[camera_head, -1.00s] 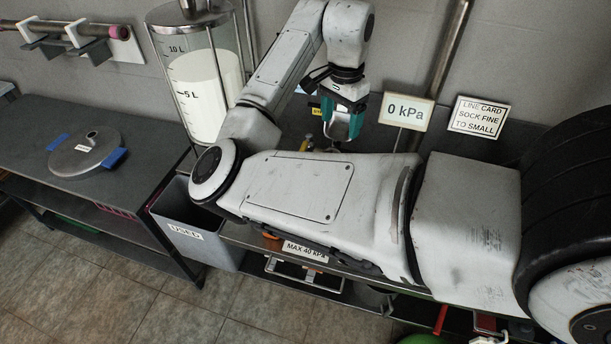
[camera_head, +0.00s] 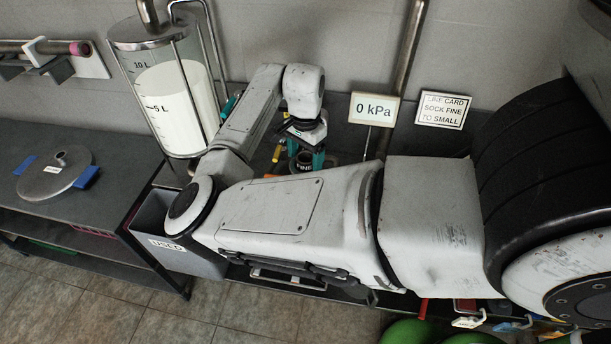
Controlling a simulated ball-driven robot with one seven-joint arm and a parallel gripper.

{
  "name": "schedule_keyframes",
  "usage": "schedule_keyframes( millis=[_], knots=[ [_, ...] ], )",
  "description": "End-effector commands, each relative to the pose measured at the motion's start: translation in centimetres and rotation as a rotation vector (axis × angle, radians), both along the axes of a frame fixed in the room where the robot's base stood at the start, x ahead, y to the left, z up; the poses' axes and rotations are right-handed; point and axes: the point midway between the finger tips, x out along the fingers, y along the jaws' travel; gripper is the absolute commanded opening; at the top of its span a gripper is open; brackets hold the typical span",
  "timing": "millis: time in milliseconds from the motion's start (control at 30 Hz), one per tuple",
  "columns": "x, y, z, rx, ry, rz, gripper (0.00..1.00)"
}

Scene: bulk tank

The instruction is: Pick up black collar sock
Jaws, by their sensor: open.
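My gripper (camera_head: 305,153) points down over the bench behind my arm, with its teal fingers apart. A dark ring-like piece marked "FINE" (camera_head: 304,164) shows between and just below the fingers. It looks like the black collar of a sock. I cannot tell whether the fingers touch it. Its lower part and most of the bench around it are hidden by my arm.
A glass tank of white liquid (camera_head: 177,100) stands left of my arm. A grey bin marked "USED" (camera_head: 168,243) hangs at the bench's left end. A 0 kPa display (camera_head: 374,108) and a line card (camera_head: 443,109) are at the back. A metal lid (camera_head: 54,174) lies on the left table.

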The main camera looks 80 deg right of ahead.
Motion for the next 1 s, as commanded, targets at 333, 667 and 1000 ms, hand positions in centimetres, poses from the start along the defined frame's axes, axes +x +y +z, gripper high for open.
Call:
schedule_keyframes(
  millis=[333, 667, 1000],
  knots=[
    [0.0, -0.01, -0.25, -0.001, 0.0, 0.0, 0.68],
    [0.01, 0.0, -0.23, -0.001, 0.0, 0.001, 0.37],
    [0.01, 0.0, -0.22, -0.001, 0.0, 0.001, 0.04]
  ],
)
